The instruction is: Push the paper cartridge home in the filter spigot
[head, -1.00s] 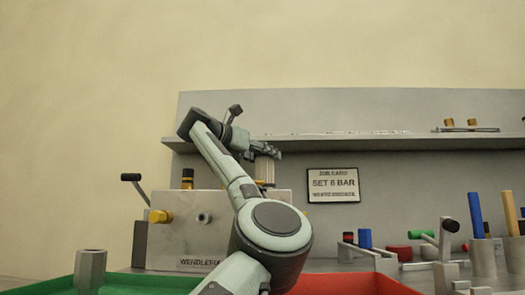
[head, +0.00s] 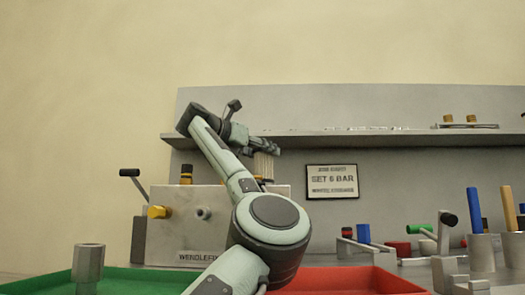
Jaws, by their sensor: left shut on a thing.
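My left gripper (head: 264,147) is at the end of the arm that rises from the bottom middle. It is shut on the pale, ribbed paper cartridge (head: 263,167), which hangs upright below the fingers. The cartridge is above the right part of the grey box marked WENDLE (head: 175,225). My forearm covers the front of the box there. The filter spigot cannot be made out, so I cannot tell whether the cartridge touches it or how deep it sits. My right gripper is not in view.
A grey shelf (head: 400,140) runs behind the arm. A sign reading SET 6 BAR (head: 331,181) hangs below it. A green tray (head: 130,280) and a red tray (head: 350,280) lie in front. Levers and colored handles (head: 475,212) stand at the right.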

